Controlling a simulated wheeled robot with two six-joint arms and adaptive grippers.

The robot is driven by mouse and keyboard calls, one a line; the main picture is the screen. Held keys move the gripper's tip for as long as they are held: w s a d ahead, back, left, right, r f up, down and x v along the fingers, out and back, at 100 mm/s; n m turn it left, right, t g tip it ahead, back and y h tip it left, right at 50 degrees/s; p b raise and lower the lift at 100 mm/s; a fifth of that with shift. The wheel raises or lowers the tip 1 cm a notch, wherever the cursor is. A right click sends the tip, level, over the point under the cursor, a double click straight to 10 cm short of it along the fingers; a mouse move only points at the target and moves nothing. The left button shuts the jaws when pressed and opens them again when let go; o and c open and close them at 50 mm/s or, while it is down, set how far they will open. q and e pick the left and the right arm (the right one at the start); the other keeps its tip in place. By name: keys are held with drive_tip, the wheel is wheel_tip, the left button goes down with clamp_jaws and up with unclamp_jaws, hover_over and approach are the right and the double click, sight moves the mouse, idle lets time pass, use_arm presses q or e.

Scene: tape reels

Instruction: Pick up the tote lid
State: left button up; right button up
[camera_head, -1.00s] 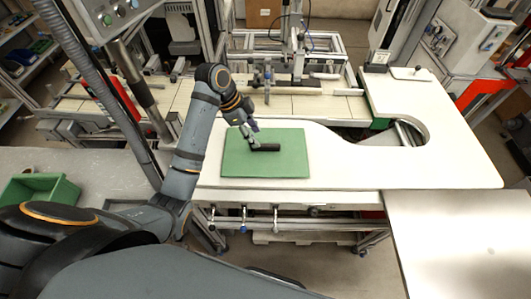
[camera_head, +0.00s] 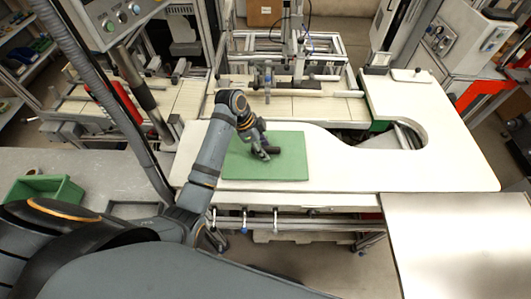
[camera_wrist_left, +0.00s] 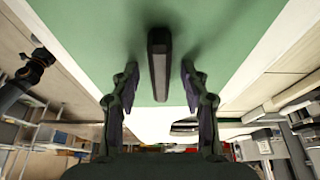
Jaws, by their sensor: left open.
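The tote lid (camera_head: 290,168) is a flat green rectangle lying on the white worktable, with a black bar handle (camera_head: 273,150) on its top. In the left wrist view the green lid (camera_wrist_left: 90,30) fills the upper part, and the black handle (camera_wrist_left: 159,65) stands between my fingers. My left gripper (camera_head: 262,153) is at the handle, low over the lid. In the left wrist view the left gripper (camera_wrist_left: 160,85) is open, with one finger on each side of the handle and a visible gap on both sides. My right gripper is not in view.
The white worktable (camera_head: 440,160) is clear to the right of the lid and has a curved cutout. A green bin (camera_head: 45,190) sits on the grey surface at left. A machine frame (camera_head: 285,80) stands behind the lid. A bare metal table (camera_head: 460,240) is at lower right.

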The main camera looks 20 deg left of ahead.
sight(267, 148)
use_arm(q)
drive_tip(key=shift+c, duration=0.6)
drive_tip(key=shift+f, duration=0.1)
clamp_jaws()
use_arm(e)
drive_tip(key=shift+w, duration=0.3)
use_arm(q)
drive_tip(key=shift+w+r+b, duration=0.1)
drive_tip(key=shift+r+b, duration=0.4)
drive_tip(key=v, duration=0.1)
drive_tip(key=b+v, duration=0.1)
drive_tip(key=v, duration=0.1)
drive_tip(key=shift+d, duration=0.3)
drive_tip(key=s+a+r+p, duration=0.1)
drive_tip(key=s+a+r, duration=0.5)
drive_tip(key=s+r, duration=0.3)
drive_tip(key=s, duration=0.3)
drive_tip(key=shift+a+r+p, duration=0.2)
drive_tip(key=shift+r+p, duration=0.05)
drive_tip(key=shift+p, duration=0.1)
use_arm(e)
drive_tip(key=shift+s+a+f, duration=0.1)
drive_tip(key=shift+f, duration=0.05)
